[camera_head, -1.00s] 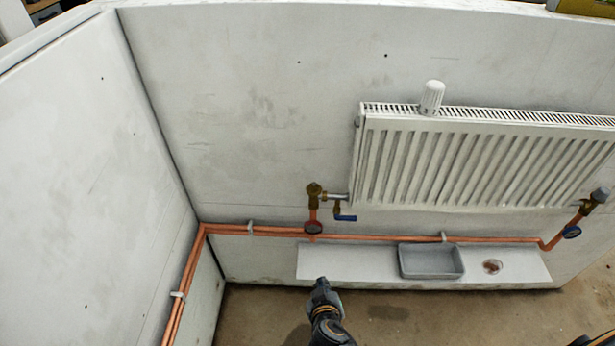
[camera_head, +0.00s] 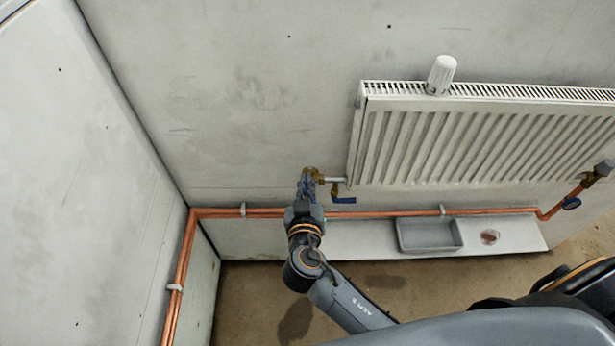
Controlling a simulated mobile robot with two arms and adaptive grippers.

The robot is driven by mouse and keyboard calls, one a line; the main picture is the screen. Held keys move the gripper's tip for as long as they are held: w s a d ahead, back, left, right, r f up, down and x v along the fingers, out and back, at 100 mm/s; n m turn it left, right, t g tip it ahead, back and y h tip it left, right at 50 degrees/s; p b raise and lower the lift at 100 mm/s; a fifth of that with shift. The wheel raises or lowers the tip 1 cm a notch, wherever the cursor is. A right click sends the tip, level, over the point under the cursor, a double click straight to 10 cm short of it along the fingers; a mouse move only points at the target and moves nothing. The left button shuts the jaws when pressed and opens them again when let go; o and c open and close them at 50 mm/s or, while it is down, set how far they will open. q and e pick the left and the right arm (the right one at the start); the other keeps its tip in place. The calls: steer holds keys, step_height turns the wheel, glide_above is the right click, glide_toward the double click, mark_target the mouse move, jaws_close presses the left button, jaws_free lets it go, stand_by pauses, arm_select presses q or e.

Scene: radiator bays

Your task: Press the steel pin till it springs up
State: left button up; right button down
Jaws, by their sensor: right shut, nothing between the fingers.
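The brass valve (camera_head: 319,177) sits at the lower left corner of the radiator, on the steel tail (camera_head: 336,181) that joins it. My right gripper (camera_head: 307,180) is shut at the valve and overlaps its left and front side. I cannot tell whether the fingertips touch it. The steel pin cannot be made out; the gripper and the small scale hide it. My left gripper is not in view.
The white radiator (camera_head: 480,140) carries a white thermostat head (camera_head: 441,75) on top. A blue lever (camera_head: 343,200) hangs beside the valve. Copper pipes (camera_head: 390,214) run along the wall. A grey tray (camera_head: 430,235) and a small reddish dish (camera_head: 490,237) stand on the white ledge (camera_head: 355,240).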

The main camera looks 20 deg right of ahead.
mark_target(309, 170)
arm_select(q)
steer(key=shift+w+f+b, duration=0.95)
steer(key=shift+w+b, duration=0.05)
steer(key=shift+b, duration=0.05)
arm_select(e)
steer(key=shift+w+d+f, duration=0.55)
steer(key=shift+w+f, duration=0.45)
steer(key=shift+w, duration=0.4)
steer(key=shift+w+d+f, duration=0.55)
steer(key=shift+w+f, duration=0.4)
steer(key=shift+w, duration=0.4)
steer(key=shift+w+d+f, duration=0.55)
steer(key=shift+w+f, duration=0.45)
steer(key=shift+w, duration=0.4)
